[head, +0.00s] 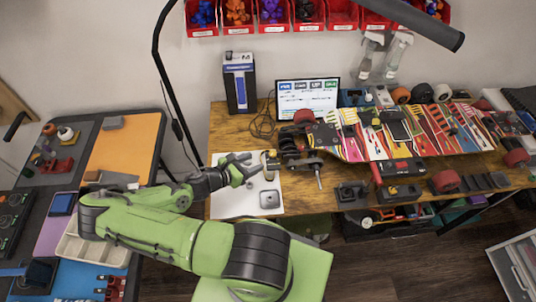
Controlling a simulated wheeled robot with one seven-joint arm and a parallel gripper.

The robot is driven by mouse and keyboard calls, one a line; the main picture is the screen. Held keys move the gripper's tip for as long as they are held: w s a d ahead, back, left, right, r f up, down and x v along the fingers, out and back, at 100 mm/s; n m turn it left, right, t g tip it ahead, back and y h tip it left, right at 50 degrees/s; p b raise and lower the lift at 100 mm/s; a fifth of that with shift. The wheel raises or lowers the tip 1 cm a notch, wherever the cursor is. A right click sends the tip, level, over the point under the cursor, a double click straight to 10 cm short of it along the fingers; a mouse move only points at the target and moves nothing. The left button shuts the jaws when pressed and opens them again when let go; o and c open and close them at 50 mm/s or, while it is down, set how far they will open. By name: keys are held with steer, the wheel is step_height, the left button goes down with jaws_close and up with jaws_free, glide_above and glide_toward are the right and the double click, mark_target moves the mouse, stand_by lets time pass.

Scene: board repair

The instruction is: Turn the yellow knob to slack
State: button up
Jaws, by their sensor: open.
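My gripper (250,170) is open and empty above the white mat (232,204) at the left end of the wooden workbench. Just right of its fingertips is a small upright tan-yellow and dark part (271,160). It is too small to tell whether this is the yellow knob, or how it is turned. I cannot tell whether the fingers touch it; a small gap seems to show. Another small yellow spot shows on a black device (392,190) near the bench's front edge.
A colourful skateboard deck (350,148) with trucks and red wheels lies right of the mat. A grey square part (269,199) sits on the mat. A monitor (308,97) and a dark blue box (239,83) stand behind. A side table (133,128) is at left.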

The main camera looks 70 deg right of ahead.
mark_target(270, 155)
steer(key=x, duration=0.8)
steer(key=shift+d+f, duration=0.15)
steer(key=shift+d, duration=0.05)
jaws_close()
steer(key=m, duration=0.1)
steer(key=g+y+b, duration=0.1)
steer(key=m+g+b, duration=0.1)
steer(key=shift+w+d+f+m+y, duration=0.2)
steer(key=shift+f+m+y, duration=0.05)
steer(key=shift+m+y, duration=0.05)
steer(key=shift+w+r+m+g+y+b, duration=0.15)
steer(key=shift+m+g+y+b, duration=0.55)
steer(key=shift+m+g+b, duration=0.35)
steer(key=shift+r, duration=0.1)
jaws_free()
